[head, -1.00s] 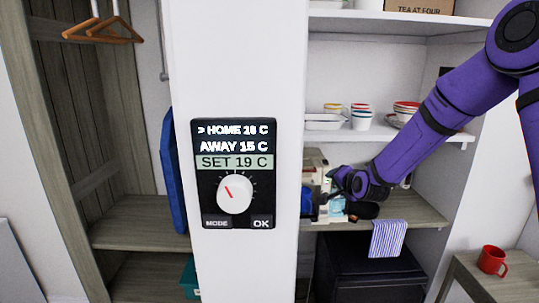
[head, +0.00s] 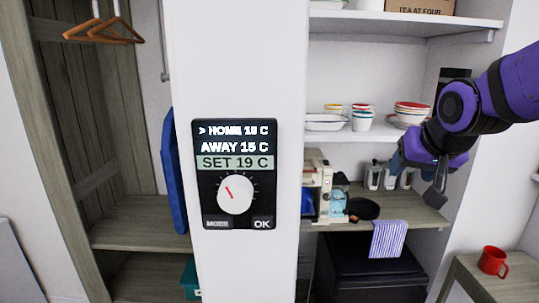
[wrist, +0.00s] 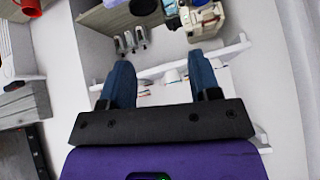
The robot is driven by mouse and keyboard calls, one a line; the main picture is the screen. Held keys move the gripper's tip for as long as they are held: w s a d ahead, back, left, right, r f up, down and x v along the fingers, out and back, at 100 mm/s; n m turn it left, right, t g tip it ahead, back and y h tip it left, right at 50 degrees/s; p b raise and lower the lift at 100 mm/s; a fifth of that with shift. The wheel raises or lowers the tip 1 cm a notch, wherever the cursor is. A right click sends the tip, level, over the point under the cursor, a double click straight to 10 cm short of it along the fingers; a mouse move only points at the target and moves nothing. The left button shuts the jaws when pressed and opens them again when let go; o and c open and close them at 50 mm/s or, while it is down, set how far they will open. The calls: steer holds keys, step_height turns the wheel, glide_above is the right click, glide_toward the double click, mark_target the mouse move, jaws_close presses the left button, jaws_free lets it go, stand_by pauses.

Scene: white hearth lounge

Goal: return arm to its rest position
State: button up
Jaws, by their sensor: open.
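My purple arm comes in from the right in the head view. My gripper (head: 420,168) hangs in front of the right end of the shelf unit, clear of the things on it. In the wrist view my gripper (wrist: 165,85) shows two blue fingers spread apart with nothing between them. The black thermostat panel (head: 235,173) is on the white post, with its white dial (head: 235,194). Its screen reads HOME, AWAY 15 C and SET 19 C.
A shelf (head: 350,136) with cups and bowls is left of my gripper. Below it, a coffee machine (head: 318,187) and a dark round pan (head: 363,209) stand on the counter (head: 408,215). A red mug (head: 492,260) stands on a side table (head: 465,275). A striped towel (head: 388,239) hangs from the counter edge.

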steer(key=s+d+n+g, duration=0.2)
steer(key=s, duration=1.6)
steer(key=shift+s+d+r+g, duration=0.2)
steer(key=shift+d+r+g, duration=0.1)
steer(key=shift+d+r, duration=0.15)
